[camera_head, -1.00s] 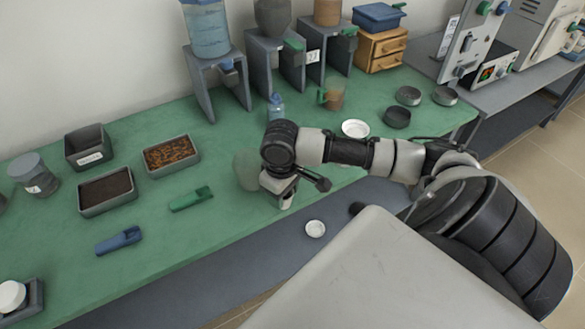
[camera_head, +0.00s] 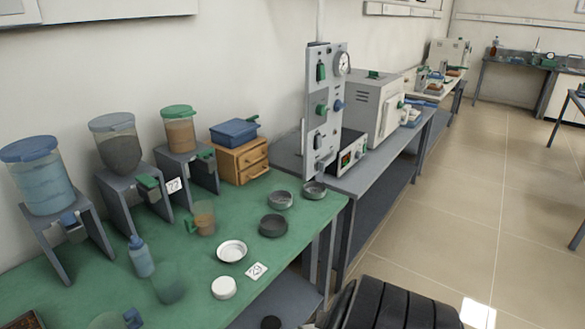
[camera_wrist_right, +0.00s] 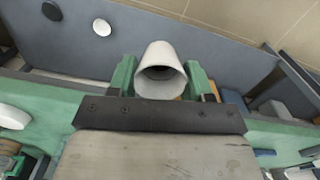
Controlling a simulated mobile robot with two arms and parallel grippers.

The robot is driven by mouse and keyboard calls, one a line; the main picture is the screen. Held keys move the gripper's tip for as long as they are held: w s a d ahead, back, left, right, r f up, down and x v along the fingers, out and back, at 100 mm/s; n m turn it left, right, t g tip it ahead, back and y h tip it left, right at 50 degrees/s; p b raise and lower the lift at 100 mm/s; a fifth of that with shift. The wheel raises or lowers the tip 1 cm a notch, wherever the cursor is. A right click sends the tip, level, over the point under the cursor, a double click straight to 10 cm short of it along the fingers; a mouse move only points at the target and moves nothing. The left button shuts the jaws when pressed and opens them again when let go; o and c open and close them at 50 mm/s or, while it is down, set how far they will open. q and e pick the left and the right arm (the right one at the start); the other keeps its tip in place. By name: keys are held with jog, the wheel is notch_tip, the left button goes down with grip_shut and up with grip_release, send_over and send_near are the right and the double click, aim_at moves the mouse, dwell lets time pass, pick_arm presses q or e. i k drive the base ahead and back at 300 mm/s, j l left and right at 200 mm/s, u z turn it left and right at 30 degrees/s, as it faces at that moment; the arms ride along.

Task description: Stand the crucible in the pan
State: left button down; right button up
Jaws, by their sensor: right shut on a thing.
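A plain white crucible (camera_wrist_right: 160,72) shows in the right wrist view, its open mouth toward the camera. My right gripper (camera_wrist_right: 160,80) is shut on it, with a green finger on each side. The head view shows neither the crucible nor my right gripper. My left gripper is in neither current view. Several shallow round dishes stand on the green table in the head view: a white one (camera_head: 232,251), a dark one (camera_head: 273,226) and two grey ones (camera_head: 280,200) (camera_head: 314,190). I cannot tell which is the pan.
Dispensers on grey stands line the wall. An instrument panel (camera_head: 325,110) rises beyond the table's right end.

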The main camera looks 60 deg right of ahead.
aim_at(273, 228)
jog(key=l+z, duration=0.4)
jog(key=l, duration=1.7)
